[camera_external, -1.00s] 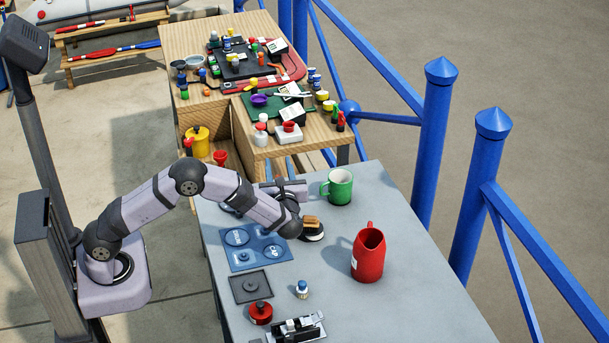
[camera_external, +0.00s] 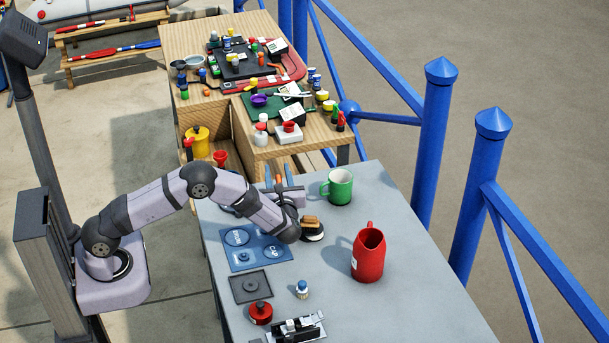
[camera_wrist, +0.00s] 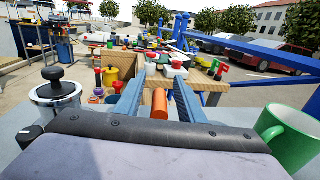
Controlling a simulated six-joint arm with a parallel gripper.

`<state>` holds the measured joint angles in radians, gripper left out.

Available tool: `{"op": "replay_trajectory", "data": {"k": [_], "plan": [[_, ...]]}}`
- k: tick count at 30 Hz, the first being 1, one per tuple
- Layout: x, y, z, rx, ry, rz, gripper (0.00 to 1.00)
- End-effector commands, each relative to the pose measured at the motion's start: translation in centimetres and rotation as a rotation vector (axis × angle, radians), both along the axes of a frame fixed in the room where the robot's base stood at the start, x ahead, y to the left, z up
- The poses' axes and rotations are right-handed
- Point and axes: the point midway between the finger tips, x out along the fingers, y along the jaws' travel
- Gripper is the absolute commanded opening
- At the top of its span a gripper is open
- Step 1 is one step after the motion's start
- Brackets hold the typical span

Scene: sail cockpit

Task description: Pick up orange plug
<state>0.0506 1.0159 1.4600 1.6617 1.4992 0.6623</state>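The orange plug (camera_wrist: 160,103) is a short orange cylinder, seen in the wrist view between my two blue-grey fingers, with a gap on each side. My gripper (camera_wrist: 158,88) is open around it. In the external view my gripper (camera_external: 279,180) is at the far left end of the grey table, its fingers pointing away from the camera. A bit of the orange plug (camera_external: 278,179) shows between them. My gripper's body hides its lower part, and I cannot tell whether it touches the table.
A green mug (camera_external: 341,187) stands right of my gripper, with a wooden-topped brush (camera_external: 311,228) nearer. A red jug (camera_external: 368,256) stands farther right. A blue mat (camera_external: 250,262) lies below my arm. A metal pot (camera_wrist: 57,96) is left of my fingers. A cluttered wooden table (camera_external: 190,40) is beyond.

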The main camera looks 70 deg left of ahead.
Motion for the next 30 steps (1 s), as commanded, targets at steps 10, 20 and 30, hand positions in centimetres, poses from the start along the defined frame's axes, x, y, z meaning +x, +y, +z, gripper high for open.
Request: {"op": "replay_trajectory", "data": {"k": [10,20,30], "plan": [[0.0,0.0,0.0,0.0,0.0,0.0,0.0],[0.0,0.0,1.5,0.0,-0.004,0.0,0.0],[0.0,0.0,7.0,0.001,-0.004,0.0,0.0]]}}
